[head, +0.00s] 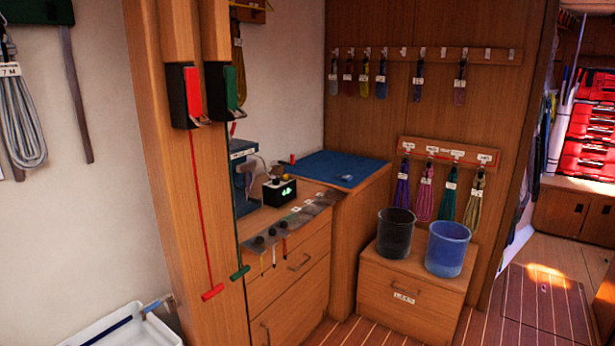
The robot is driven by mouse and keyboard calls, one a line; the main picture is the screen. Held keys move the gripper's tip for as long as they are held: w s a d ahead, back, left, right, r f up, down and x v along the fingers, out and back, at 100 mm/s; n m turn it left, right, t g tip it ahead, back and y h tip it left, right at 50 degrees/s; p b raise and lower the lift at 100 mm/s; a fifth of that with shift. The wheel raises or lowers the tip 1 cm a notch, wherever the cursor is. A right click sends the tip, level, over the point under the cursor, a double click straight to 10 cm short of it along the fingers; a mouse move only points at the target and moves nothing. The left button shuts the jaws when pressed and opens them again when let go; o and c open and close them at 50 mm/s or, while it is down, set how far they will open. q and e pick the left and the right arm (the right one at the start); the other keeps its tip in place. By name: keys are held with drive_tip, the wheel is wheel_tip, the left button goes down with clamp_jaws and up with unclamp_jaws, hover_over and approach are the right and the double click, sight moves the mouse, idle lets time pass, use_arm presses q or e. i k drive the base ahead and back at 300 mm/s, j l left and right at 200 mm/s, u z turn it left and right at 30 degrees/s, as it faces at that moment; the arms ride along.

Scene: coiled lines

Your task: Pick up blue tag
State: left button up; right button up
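No gripper of mine shows in the head view. Several small hanks with pale labels hang from the upper hook rail (430,54) on the back wall. One of them is a blue hank (381,86), fourth from the left, with a white label on it. It hangs apart from the two hanks to its right. I cannot tell for sure whether this is the blue tag, as the labels are too small to read.
A black bucket (395,234) and a blue bucket (447,249) stand on a wooden chest (410,297) below the lower rail (450,152) of coiled lines. A wooden post (190,230) with red and green pulls stands left. A white tray (110,328) is at lower left.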

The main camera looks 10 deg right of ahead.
sight(347, 178)
drive_tip(key=i+l+u, duration=0.25)
drive_tip(key=i+l, duration=0.15)
drive_tip(key=l, duration=0.15)
drive_tip(key=i+l+u, duration=0.15)
drive_tip(key=l, duration=0.2)
drive_tip(key=i+l+u, duration=0.3)
drive_tip(key=l, duration=0.4)
drive_tip(key=i, duration=0.1)
